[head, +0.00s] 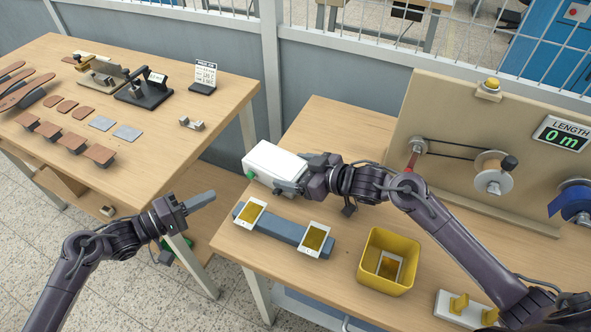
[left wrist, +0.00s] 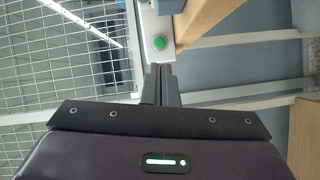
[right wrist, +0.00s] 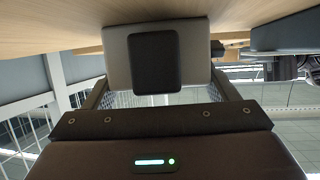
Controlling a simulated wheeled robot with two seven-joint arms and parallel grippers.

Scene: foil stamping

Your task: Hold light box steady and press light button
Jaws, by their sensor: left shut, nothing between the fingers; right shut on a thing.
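The light box is a white box (head: 272,160) on the right table, with a round green button (head: 249,176) on its left end. In the left wrist view the button (left wrist: 159,43) shows just beyond my left fingertips. My left gripper (head: 212,197) is shut and empty, to the left of the button and apart from it, over the gap between the tables. My right gripper (head: 299,172) is shut on the light box at its right end. In the right wrist view the box (right wrist: 118,50) sits between the fingers, with a dark square patch on its near face.
A grey bar with two framed gold pieces (head: 285,230) lies in front of the box. A yellow bin (head: 388,262) stands to its right. A spool panel (head: 445,115) with a length display stands behind. The left table (head: 85,190) holds leather pieces and tools.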

